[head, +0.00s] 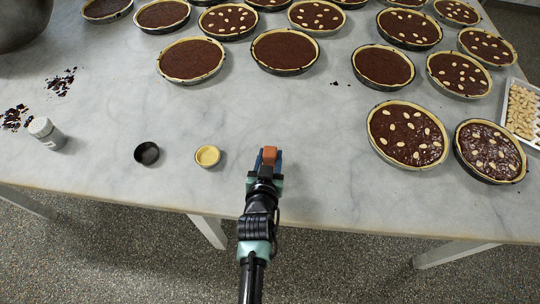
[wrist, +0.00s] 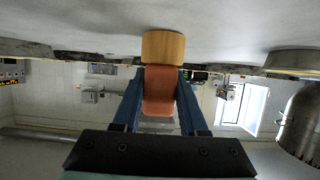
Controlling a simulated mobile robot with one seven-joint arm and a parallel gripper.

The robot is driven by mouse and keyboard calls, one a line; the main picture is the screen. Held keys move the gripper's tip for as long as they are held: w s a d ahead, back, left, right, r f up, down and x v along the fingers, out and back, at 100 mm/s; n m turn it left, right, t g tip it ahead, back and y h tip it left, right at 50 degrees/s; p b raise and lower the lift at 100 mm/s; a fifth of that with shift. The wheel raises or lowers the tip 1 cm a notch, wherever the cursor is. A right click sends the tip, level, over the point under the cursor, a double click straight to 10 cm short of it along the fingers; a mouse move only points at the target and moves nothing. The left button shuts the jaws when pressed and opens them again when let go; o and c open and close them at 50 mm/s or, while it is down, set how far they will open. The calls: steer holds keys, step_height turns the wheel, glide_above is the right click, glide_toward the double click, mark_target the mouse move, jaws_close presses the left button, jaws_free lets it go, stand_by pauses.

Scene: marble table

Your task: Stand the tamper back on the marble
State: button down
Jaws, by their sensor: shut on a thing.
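My gripper (head: 268,158) is over the front part of the marble table (head: 330,190), right of a small pastry-lined tin (head: 207,156). Its two blue fingers, also in the wrist view (wrist: 158,92), are shut on the reddish-brown part of the tamper (wrist: 159,92). The tamper's pale wooden end (wrist: 163,47) sticks out beyond the fingertips, close to the marble, which lies along the top of the wrist view. I cannot tell whether that end touches the marble. In the head view only the tamper's orange-brown part (head: 269,154) shows between the fingers.
A small dark tin (head: 147,153) stands left of the lined one. A shaker (head: 47,133) and dark crumbs (head: 14,117) are at the left. Several chocolate tarts (head: 408,134) fill the back and right. A tray of almonds (head: 522,110) is at the right edge. Marble around my gripper is clear.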

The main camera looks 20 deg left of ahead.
steer(key=shift+r, duration=0.1)
steer(key=shift+c, duration=2.2)
jaws_free()
steer(key=shift+f, duration=0.25)
steer(key=a+b+v, duration=0.1)
steer(key=v, duration=1.2)
steer(key=shift+b, duration=0.4)
steer(key=shift+s, duration=0.15)
